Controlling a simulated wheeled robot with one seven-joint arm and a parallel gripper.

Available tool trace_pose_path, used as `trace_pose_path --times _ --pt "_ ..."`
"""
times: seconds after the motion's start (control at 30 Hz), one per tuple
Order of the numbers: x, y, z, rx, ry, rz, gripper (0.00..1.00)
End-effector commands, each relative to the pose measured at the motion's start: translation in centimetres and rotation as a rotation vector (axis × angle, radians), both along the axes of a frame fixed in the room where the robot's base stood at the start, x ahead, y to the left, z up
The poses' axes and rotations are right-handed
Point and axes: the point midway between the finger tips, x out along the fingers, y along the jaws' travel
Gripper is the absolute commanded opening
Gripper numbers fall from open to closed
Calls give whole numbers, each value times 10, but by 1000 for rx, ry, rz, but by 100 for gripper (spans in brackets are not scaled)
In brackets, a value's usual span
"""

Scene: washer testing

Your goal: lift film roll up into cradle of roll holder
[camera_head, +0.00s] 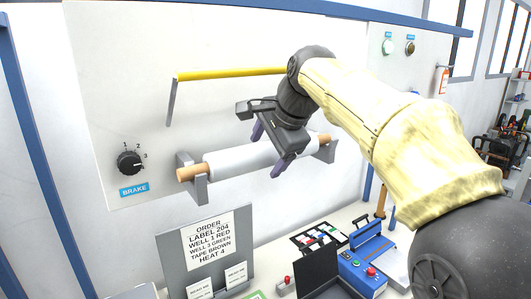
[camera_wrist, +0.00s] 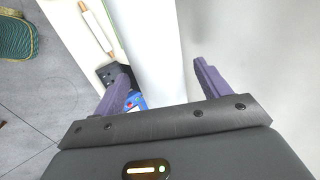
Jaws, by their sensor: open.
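The film roll (camera_head: 238,160) is a white cylinder with tan core ends. It lies level across the grey roll holder (camera_head: 201,190) on the white panel. Its left core end sits at the left bracket and its right end at the right bracket (camera_head: 326,152); both look seated in the cradle. My gripper (camera_head: 270,152) is open, its purple fingers on either side of the roll right of its middle. In the wrist view the white roll (camera_wrist: 155,45) passes between the fingers of my gripper (camera_wrist: 160,72), with a visible gap on the right. Contact on the left is unclear.
A yellow bar (camera_head: 225,74) sticks out above the roll. A brake dial (camera_head: 130,162) is at left. Below are an order sign (camera_head: 208,241), a blue case (camera_head: 362,270) and a black panel (camera_head: 318,272) on the bench. The space directly before the roll's left half is clear.

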Motion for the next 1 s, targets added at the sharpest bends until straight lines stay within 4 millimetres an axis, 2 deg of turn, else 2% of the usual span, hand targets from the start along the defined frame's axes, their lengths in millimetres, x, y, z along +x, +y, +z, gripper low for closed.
trace_pose_path --times 0.37,0.7,1.0 --pt "0 0 0 0 0 0 73" --pt "0 0 1 1 -3 0 7" --pt "0 0 3 1 -3 0 5"
